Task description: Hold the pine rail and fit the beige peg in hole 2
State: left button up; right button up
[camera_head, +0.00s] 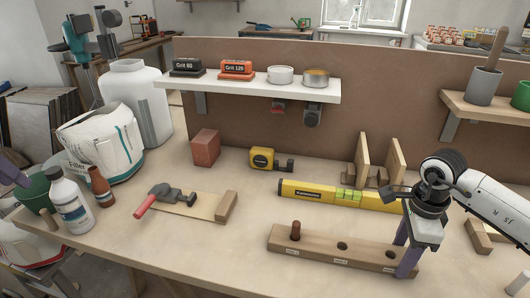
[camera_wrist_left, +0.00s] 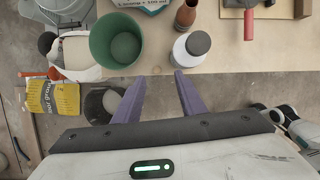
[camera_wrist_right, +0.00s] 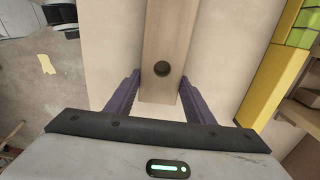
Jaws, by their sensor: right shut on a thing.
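The pine rail (camera_head: 335,252) lies on the workbench, with a dark brown peg (camera_head: 295,230) upright in its left hole. The middle hole (camera_head: 342,246) is empty, and another hole (camera_head: 388,252) shows near the right end. My right gripper (camera_head: 405,256) is shut across the rail's right end; the right wrist view shows its fingers on both sides of the rail (camera_wrist_right: 168,45). My left gripper (camera_wrist_left: 160,82) is open and empty. One purple finger shows at the head view's left edge. I cannot tell whether a pale cylinder (camera_head: 47,218) beside the green pot is the beige peg.
A green pot (camera_wrist_left: 115,42), a white bottle (camera_head: 70,200) and a brown bottle (camera_head: 101,187) stand at the bench's left. A yellow level (camera_head: 318,191) lies behind the rail. The bench front between is clear.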

pick_arm(q)
jog(key=n, duration=0.1)
send_near(42, 210)
jog(key=shift+g+y, duration=0.3)
jog(key=shift+g, duration=0.1)
jog(key=x, duration=0.5)
jog(key=shift+w+d+r, duration=0.1)
jog(key=shift+w, duration=0.35)
jog(key=shift+x, duration=2.65)
jog(key=shift+s+d, duration=0.1)
jog(key=shift+d, duration=0.05)
grip_shut()
